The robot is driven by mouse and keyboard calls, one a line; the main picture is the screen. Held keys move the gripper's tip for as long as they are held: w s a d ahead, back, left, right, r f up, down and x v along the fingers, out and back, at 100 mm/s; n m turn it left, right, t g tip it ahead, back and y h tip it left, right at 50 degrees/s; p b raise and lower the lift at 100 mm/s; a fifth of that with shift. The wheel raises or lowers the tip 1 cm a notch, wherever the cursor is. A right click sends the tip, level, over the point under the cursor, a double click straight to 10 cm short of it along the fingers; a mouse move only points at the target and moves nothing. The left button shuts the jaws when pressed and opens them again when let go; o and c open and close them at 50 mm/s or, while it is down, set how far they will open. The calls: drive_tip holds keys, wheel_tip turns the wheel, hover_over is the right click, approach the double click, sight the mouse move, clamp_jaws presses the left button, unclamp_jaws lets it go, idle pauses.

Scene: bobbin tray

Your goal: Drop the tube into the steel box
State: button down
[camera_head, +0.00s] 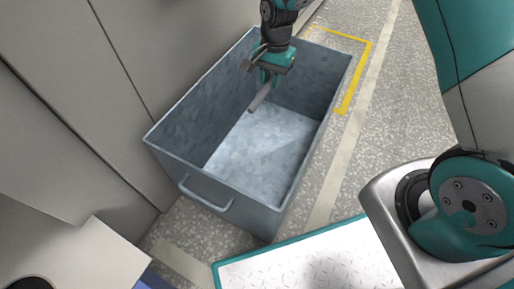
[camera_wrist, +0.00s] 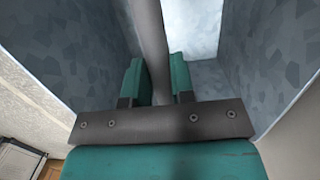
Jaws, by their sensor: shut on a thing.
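The steel box (camera_head: 180,163) is a deep, open-topped galvanised bin standing on the floor in the head view. Its walls (camera_wrist: 270,60) rise on both sides in the wrist view. My gripper (camera_head: 269,84) is over the far part of the box's opening, pointing down into it. It is shut on the tube (camera_head: 260,97), a plain grey rod that slants down to the left. In the wrist view, the tube (camera_wrist: 151,45) runs between the two teal fingers (camera_wrist: 158,84). The tube appears clear of the box floor, though its exact height is hard to tell.
The box floor (camera_head: 262,143) looks empty. Grey panels (camera_head: 120,60) stand close along the box's left side. A yellow floor line (camera_head: 357,75) runs at the far right. Speckled floor lies to the right, and the box handle (camera_head: 205,197) juts out at the front.

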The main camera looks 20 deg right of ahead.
drive_tip(key=shift+f, duration=0.25)
drive_tip(key=c, duration=0.9)
unclamp_jaws()
drive_tip(key=r+p, duration=0.2)
drive_tip(key=r, duration=0.3)
drive_tip(key=w+d+r+p, duration=0.1)
drive_tip(key=r+p, duration=0.2)
drive_tip(key=r, duration=0.3)
drive_tip(key=r+p, duration=0.2)
drive_tip(key=r, duration=0.4)
drive_tip(key=shift+w+d+r, duration=0.15)
drive_tip(key=shift+w+d, duration=0.1)
